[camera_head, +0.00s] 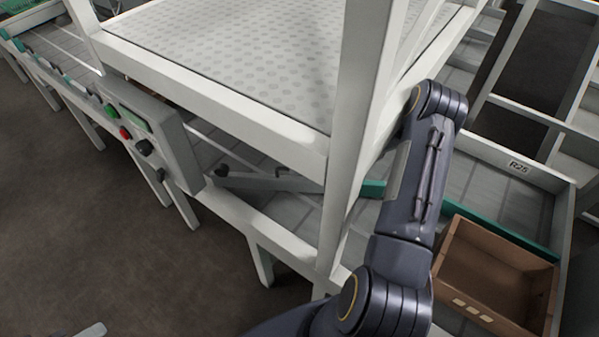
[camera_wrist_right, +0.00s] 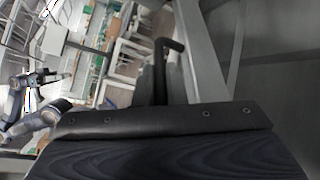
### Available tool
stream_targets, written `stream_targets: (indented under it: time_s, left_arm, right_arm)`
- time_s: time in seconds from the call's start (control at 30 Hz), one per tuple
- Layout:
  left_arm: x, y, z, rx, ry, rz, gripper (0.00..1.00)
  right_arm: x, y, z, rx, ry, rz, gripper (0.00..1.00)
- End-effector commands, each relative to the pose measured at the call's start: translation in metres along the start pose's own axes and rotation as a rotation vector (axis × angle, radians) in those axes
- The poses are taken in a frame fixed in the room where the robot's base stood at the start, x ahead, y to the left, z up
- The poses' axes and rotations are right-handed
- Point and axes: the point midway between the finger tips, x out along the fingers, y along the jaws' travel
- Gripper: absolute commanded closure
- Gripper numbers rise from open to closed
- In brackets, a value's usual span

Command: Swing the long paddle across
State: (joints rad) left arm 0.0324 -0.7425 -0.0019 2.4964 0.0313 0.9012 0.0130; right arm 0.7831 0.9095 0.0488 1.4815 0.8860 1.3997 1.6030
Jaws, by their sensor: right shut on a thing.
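The long paddle (camera_head: 275,184) is a grey bar with a teal stretch at its right, lying over the conveyor beneath the white raised deck. The white post hides part of it. My right arm reaches up from the bottom of the head view, and its gripper end is hidden behind the post. In the right wrist view my right gripper (camera_wrist_right: 160,98) is shut around the base of a dark bent rod; I cannot tell how this joins the paddle. A dark blue arm, seemingly my left, shows small at the left there, its jaws unclear.
The white post (camera_head: 350,120) and deck edge (camera_head: 230,105) stand close beside my right arm. A control box (camera_head: 150,135) with green and red buttons is at left. A brown crate (camera_head: 490,265) sits at lower right, near the lane marked R25 (camera_head: 518,167).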

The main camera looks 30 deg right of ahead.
Motion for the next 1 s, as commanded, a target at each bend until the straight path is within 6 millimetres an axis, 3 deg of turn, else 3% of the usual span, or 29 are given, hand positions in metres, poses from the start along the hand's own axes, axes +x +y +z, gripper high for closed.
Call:
stream_targets:
  time_s: [0.63,0.67,0.73,1.0]
  left_arm:
    - [0.0029,-0.0014,0.0015,0.000,0.000,0.000,0.64]
    - [0.0029,-0.0014,0.0015,0.000,0.000,0.000,0.64]
    - [0.0029,-0.0014,0.0015,0.000,0.000,0.000,0.64]
    - [0.0029,-0.0013,0.0015,0.000,0.000,0.000,0.64]
  right_arm:
    - [-0.0049,-0.0081,0.0122,-0.020,0.046,0.024,1.00]
    - [-0.0049,-0.0081,0.0124,-0.020,0.045,0.024,0.88]
    - [-0.0048,-0.0079,0.0121,-0.019,0.046,0.025,0.80]
    - [-0.0050,-0.0074,0.0107,-0.016,0.049,0.029,0.80]
